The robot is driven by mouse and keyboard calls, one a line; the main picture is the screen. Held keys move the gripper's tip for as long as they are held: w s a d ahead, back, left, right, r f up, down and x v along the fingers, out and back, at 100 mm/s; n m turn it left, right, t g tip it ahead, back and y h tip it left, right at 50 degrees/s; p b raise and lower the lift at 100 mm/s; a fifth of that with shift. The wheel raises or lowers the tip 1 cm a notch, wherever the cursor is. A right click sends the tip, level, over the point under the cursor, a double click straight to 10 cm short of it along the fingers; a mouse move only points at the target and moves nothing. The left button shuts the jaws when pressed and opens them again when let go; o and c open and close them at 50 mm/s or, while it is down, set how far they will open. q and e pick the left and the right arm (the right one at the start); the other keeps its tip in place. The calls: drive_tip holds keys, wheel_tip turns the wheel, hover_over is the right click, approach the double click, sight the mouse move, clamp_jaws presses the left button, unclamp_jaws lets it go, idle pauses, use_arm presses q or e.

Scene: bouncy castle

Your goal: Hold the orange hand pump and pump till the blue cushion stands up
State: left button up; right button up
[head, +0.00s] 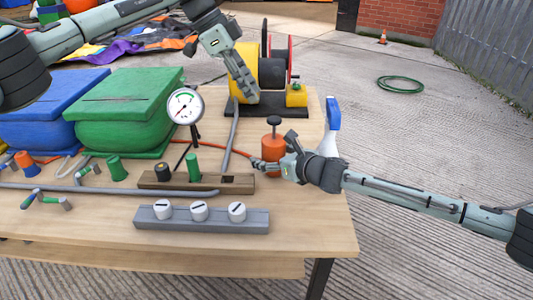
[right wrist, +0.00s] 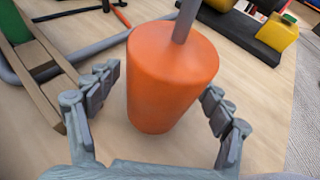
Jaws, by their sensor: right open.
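The orange hand pump (head: 272,152) stands upright on the wooden table, with a dark knob on a grey rod above it. My right gripper (head: 268,164) is low at the pump. In the right wrist view the orange pump body (right wrist: 170,85) stands between my open fingers, one on each side, with gaps visible. My left gripper (head: 245,85) hangs in front of the yellow blower, fingers pointing down; their opening is unclear. A blue block-like thing (head: 45,110) sits at the table's left; I cannot tell whether it is the cushion.
A green block (head: 125,110), a pressure gauge (head: 185,106), a wooden strip with plugs (head: 170,182) and a grey dial bar (head: 180,222) are left of the pump. The yellow blower (head: 245,68) is behind. A blue-and-white bottle (head: 332,120) is at the right edge.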

drive_tip(key=shift+x, duration=1.3)
drive_tip(key=c, duration=1.8)
drive_tip(key=shift+c, duration=0.2)
